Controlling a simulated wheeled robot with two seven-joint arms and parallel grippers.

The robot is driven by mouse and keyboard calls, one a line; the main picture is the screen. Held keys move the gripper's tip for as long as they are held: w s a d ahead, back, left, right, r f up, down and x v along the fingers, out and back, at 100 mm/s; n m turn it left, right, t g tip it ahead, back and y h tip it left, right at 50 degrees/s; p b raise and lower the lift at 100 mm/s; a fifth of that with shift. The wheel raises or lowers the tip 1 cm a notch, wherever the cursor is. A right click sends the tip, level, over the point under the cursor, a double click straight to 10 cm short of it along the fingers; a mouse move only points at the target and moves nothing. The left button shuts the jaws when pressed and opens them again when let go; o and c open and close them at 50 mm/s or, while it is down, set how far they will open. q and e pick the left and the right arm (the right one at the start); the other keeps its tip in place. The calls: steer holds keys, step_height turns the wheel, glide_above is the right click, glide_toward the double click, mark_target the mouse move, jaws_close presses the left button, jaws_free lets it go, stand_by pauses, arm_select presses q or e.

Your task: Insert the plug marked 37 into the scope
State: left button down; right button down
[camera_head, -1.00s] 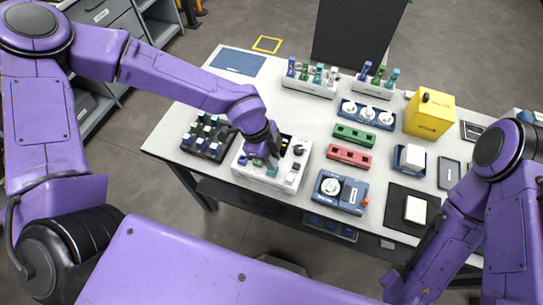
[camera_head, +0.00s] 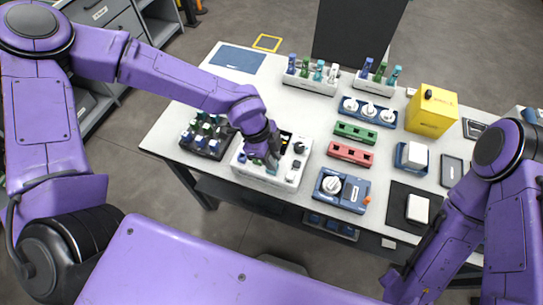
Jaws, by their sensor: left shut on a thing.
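My left gripper (camera_head: 268,162) points down over the white box (camera_head: 292,185) at the left-middle of the table. It is shut on a small teal plug (camera_head: 271,170), low at the box top. The gripper and wrist hide part of the box top and the plug's lower end, so I cannot tell if it sits in a socket. The number 37 is not readable on any plug. Which device is the scope cannot be told from labels. My right arm is at the right; its gripper is not in view.
A black rack (camera_head: 208,138) of plugs stands left of the white box. A blue device (camera_head: 342,191) with a white dial is to its right. Green (camera_head: 355,132) and red (camera_head: 351,153) blocks, plug racks (camera_head: 311,82) and a yellow box (camera_head: 431,111) stand farther back and right.

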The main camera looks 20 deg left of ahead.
arm_select(q)
steer(key=shift+f, duration=0.1)
stand_by(0.3)
steer(key=c, duration=0.9)
jaws_free()
step_height(320, 180, up, 6)
steer(key=p, duration=0.4)
steer(key=shift+p, duration=0.35)
steer(key=shift+s, duration=0.1)
